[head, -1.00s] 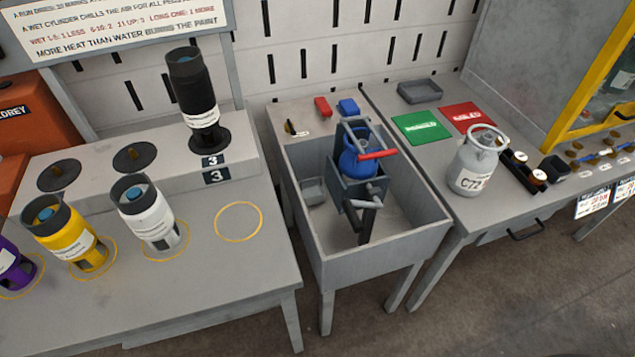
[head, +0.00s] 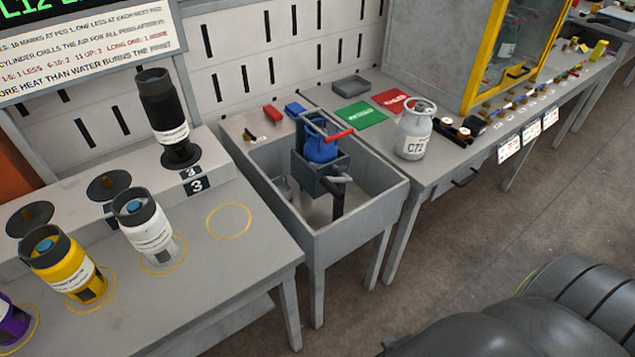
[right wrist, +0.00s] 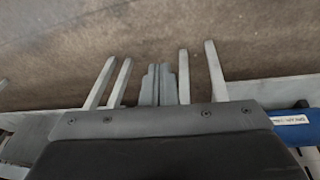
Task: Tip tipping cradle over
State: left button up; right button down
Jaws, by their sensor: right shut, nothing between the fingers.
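The tipping cradle (head: 333,184) is a blue-grey frame standing inside a grey trough (head: 360,222) in the head view. It holds a blue cylinder (head: 321,150) upright, with a red bar (head: 338,135) near the cylinder's top. A dark post with a grey grip stands at the cradle's front. My right gripper (right wrist: 159,84) shows in the right wrist view, shut and empty over the floor, apart from the cradle. In the head view my right arm is at the lower right, and its fingers are not visible. My left gripper is in neither view.
A grey cylinder marked C72 (head: 413,130) stands on the right bench beside green (head: 360,114) and red mats. The left bench holds yellow (head: 62,263), white (head: 146,225) and black cylinders. Open floor lies in front of the right bench.

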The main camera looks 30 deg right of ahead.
jog(key=w+d+r+t+h, duration=0.1)
jog(key=w+r, duration=0.2)
jog(key=r, duration=0.4)
jog(key=w+d+r+n+t, duration=0.1)
jog(key=w+r, duration=0.2)
jog(key=r, duration=0.4)
jog(key=w+d+r+t+h, duration=0.1)
jog(key=w+d+r+t, duration=0.1)
jog(key=w+r, duration=0.3)
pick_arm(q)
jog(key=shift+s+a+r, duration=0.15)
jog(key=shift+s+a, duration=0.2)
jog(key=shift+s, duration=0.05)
pick_arm(e)
jog(key=w+d+r+n+t+y, duration=0.2)
jog(key=w+r+n+t+y, duration=0.2)
jog(key=w+r+n, duration=0.4)
jog(key=w+d+r+n+t+y, duration=0.2)
jog(key=w+r+n+t+y, duration=0.2)
jog(key=w+n, duration=0.9)
jog(key=shift+w+d+r+t, duration=0.25)
jog(key=shift+w+r+t, duration=1.35)
jog(key=shift+r, duration=0.8)
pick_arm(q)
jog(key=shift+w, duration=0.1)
pick_arm(e)
jog(key=shift+w+a, duration=0.1)
jog(key=shift+w, duration=0.15)
